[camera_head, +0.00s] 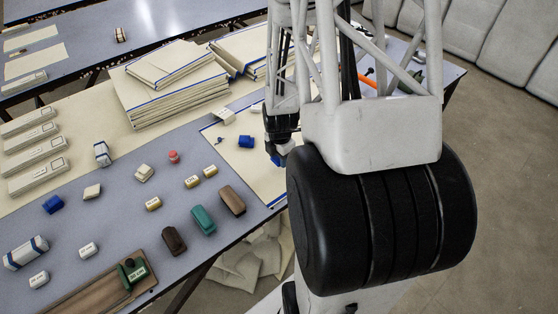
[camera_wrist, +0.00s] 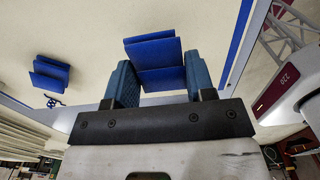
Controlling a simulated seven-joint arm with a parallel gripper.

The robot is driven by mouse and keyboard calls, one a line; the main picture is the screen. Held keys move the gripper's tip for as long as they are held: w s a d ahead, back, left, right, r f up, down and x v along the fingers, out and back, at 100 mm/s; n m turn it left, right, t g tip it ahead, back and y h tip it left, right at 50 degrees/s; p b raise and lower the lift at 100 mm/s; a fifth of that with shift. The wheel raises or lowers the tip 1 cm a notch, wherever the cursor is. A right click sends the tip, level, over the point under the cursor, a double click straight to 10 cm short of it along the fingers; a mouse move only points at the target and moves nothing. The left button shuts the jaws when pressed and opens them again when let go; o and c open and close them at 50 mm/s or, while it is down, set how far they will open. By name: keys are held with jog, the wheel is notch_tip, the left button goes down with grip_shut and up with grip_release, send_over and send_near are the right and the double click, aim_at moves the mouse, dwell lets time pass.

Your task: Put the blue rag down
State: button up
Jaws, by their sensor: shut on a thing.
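My gripper (camera_wrist: 160,76) is shut on a folded blue rag (camera_wrist: 153,51), which sits between its two blue-padded fingers in the wrist view. In the head view my gripper (camera_head: 278,160) is partly hidden behind my arm, near the right edge of a cream cloth (camera_head: 270,179) with a blue border. A bit of blue shows at its tip; I cannot tell there whether it is rag or finger pad. A second folded blue rag (camera_head: 245,141) lies on the cream cloth to the left; it also shows in the wrist view (camera_wrist: 50,75). The gap between held rag and cloth is unclear.
Stacks of folded cream cloths (camera_head: 165,95) stand at the back. Several small blocks, a red knob (camera_head: 173,157) and a green-handled tool (camera_head: 133,271) are spread on the grey table (camera_head: 120,215) to the left. The table edge is close to my gripper's right.

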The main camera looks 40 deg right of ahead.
jog(key=shift+w+d, duration=0.35)
jog(key=shift+w, duration=0.25)
jog(key=shift+f, duration=0.1)
jog(key=shift+f, duration=1.7)
jog(key=shift+f, duration=0.15)
jog(key=o, duration=0.9)
jog(key=shift+r, duration=6.2)
